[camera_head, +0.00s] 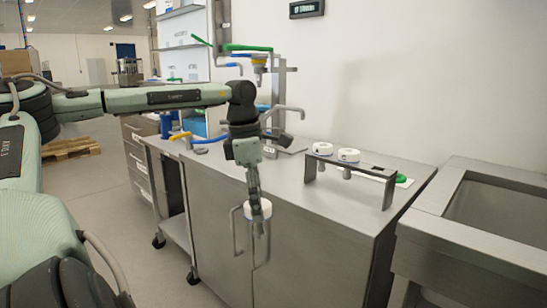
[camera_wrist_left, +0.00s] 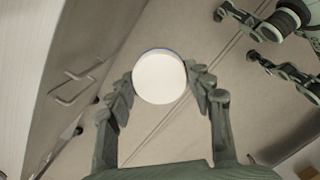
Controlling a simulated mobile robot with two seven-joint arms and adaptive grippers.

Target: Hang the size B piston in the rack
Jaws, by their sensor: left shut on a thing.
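My left gripper (camera_head: 257,222) is shut on a white round-headed piston (camera_head: 258,208), held in front of the cabinet and below the worktop level. In the left wrist view the piston's white head (camera_wrist_left: 159,78), with a thin blue edge, sits between the fingertips of the left gripper (camera_wrist_left: 160,82). The size mark on it cannot be read, and the rest of its body is hidden there. The rack (camera_head: 377,171) is a low metal bracket on the right of the worktop. Two white-headed pistons, one further left (camera_head: 322,148) and one nearer (camera_head: 348,155), hang in its left part.
The steel worktop (camera_head: 290,185) is clear before the rack. A filling machine with a green lever (camera_head: 248,48) stands at the back. A steel sink (camera_head: 490,210) is at right. Cabinet handles (camera_head: 237,232) stick out near the gripper.

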